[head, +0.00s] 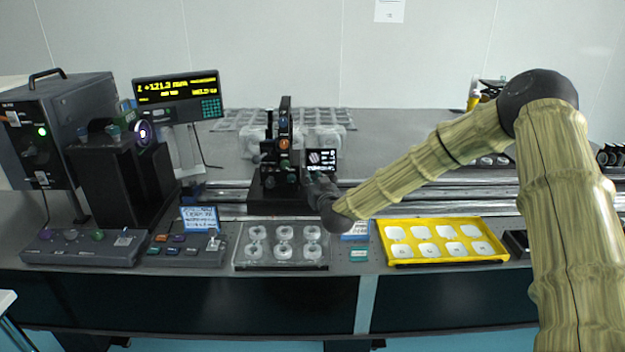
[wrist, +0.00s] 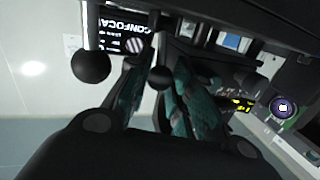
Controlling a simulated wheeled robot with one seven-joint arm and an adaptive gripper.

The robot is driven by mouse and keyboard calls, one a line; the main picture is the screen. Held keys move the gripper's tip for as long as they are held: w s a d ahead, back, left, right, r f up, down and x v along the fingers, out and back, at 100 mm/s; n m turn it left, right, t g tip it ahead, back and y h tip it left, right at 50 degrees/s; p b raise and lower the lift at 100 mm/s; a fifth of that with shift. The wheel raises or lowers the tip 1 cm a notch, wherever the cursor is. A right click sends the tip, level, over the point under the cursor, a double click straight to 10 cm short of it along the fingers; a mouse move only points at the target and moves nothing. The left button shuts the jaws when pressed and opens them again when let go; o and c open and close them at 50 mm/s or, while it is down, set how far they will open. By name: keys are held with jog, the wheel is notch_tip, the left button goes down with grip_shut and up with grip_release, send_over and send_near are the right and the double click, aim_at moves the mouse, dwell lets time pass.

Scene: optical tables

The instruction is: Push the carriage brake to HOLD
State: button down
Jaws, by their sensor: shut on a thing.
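The carriage (head: 283,185) is a black block with an upright post on the rail across the table. My gripper (head: 322,186) is at its right side, partly hidden behind my own arm. In the wrist view, the teal-padded fingers of my gripper (wrist: 155,82) are closed around a small black ball knob (wrist: 160,77). A second, larger-looking black ball (wrist: 90,65) stands to the left, outside the fingers. I cannot tell from these frames which knob is the brake, and no HOLD marking is readable.
A small screen (head: 321,160) stands at the carriage's right, just above my gripper. Metal rails (head: 420,196) run left and right. In front are a clear tray (head: 240,262) of round parts and a yellow tray (head: 445,261). A lit readout (head: 177,88) stands at the left.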

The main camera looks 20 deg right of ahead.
jog(key=g+p, duration=0.1)
jog(key=w+r+p, duration=0.1)
jog(key=p, duration=0.1)
jog(key=g+p, duration=0.1)
jog(key=shift+w+d+r+m+g+p, duration=0.2)
jog(key=shift+r+m+g+p, duration=0.1)
jog(key=shift+r+p, duration=0.1)
jog(key=g+p, duration=0.1)
jog(key=w+g+p, duration=0.1)
jog(key=p, duration=0.1)
jog(key=g+p, duration=0.1)
jog(key=shift+w+d+r+m+y+p, duration=0.15)
jog(key=shift+w+d+m+y+p, duration=0.1)
jog(key=shift+m+y+p, duration=0.1)
jog(key=g+p, duration=0.1)
jog(key=p, duration=0.1)
jog(key=w+g+p, duration=0.1)
jog(key=shift+w+d+g+y+p, duration=0.15)
jog(key=shift+w+g+y+p, duration=0.15)
jog(key=shift+p, duration=0.1)
jog(key=shift+w+d+f+m+g+y+p, duration=0.1)
jog(key=shift+w+f+m+g+y+p, duration=0.15)
jog(key=shift+g+p, duration=0.4)
jog(key=shift+w+d+f+m+g+p, duration=0.1)
jog(key=shift+w+f+g+p, duration=0.25)
jog(key=shift+g+p, duration=0.25)
jog(key=c, duration=1.2)
grip_release()
jog(key=shift+w, duration=0.1)
jog(key=shift+c, duration=0.2)
